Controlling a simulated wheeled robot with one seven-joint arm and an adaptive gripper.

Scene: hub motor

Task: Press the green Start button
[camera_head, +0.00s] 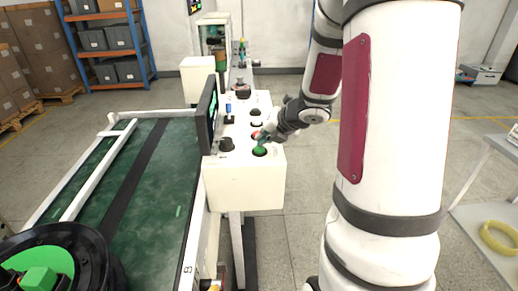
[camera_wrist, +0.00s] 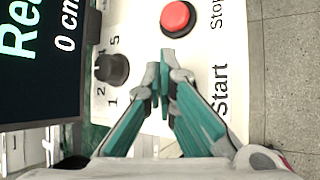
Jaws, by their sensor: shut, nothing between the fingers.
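The green Start button (camera_head: 259,151) sits in a dark ring at the near end of the white control panel (camera_head: 245,185). My gripper (camera_head: 260,138) is shut and empty, with its fingertips over the panel close to the green button. In the wrist view, the shut teal fingers (camera_wrist: 160,82) point at the panel beside the printed word "Start" (camera_wrist: 220,90). The green button cannot be made out there; the fingers cover part of the panel. Whether the fingertips touch anything cannot be told.
A red Stop button (camera_wrist: 176,17) lies just beyond the fingertips. A black rotary knob (camera_wrist: 112,69) and a dark screen (camera_head: 208,113) stand to the left. A green conveyor (camera_head: 165,200) runs along the left. The floor right of the panel is clear up to my arm.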

